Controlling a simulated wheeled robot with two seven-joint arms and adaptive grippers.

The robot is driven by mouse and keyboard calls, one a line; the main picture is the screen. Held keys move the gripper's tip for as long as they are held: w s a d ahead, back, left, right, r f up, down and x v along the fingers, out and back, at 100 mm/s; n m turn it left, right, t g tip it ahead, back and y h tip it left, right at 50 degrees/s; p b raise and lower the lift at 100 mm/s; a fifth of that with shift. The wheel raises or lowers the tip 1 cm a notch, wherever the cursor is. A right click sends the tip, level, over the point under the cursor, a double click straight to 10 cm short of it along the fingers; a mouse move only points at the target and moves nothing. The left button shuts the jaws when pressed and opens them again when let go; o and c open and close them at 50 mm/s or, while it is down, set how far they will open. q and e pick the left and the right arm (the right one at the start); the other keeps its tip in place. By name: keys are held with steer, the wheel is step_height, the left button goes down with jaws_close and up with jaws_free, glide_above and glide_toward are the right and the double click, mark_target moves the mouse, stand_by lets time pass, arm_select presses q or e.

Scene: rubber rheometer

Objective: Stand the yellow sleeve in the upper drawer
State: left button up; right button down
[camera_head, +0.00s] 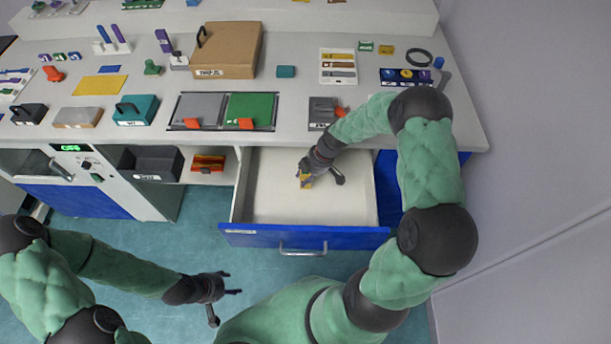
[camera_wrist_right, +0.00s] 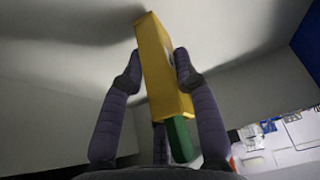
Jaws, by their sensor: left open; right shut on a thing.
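The yellow sleeve (camera_wrist_right: 160,65) is between the fingers of my right gripper (camera_wrist_right: 156,75), which is shut on it. In the wrist view the sleeve is a long yellow box shape with a green part (camera_wrist_right: 181,138) at its near end. In the head view the sleeve (camera_head: 305,181) shows small at my right gripper (camera_head: 308,176), inside the open upper drawer (camera_head: 270,198). Whether the sleeve's far end touches the drawer floor is hard to tell. My left gripper (camera_head: 228,287) is open and empty, above the floor left of the drawer front.
The drawer front is blue with a metal handle (camera_head: 303,248). The drawer is otherwise bare. The bench top (camera_head: 300,85) above holds a brown box (camera_head: 228,50), grey and green plates, and small tools. A dark open bin (camera_head: 152,162) stands left of the drawer.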

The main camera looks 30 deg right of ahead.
steer(key=shift+f+b, duration=0.5)
steer(key=shift+f, duration=0.05)
steer(key=c, duration=0.9)
jaws_free()
steer(key=shift+o, duration=0.2)
steer(key=shift+r+p, duration=3.8)
steer(key=shift+r, duration=3.25)
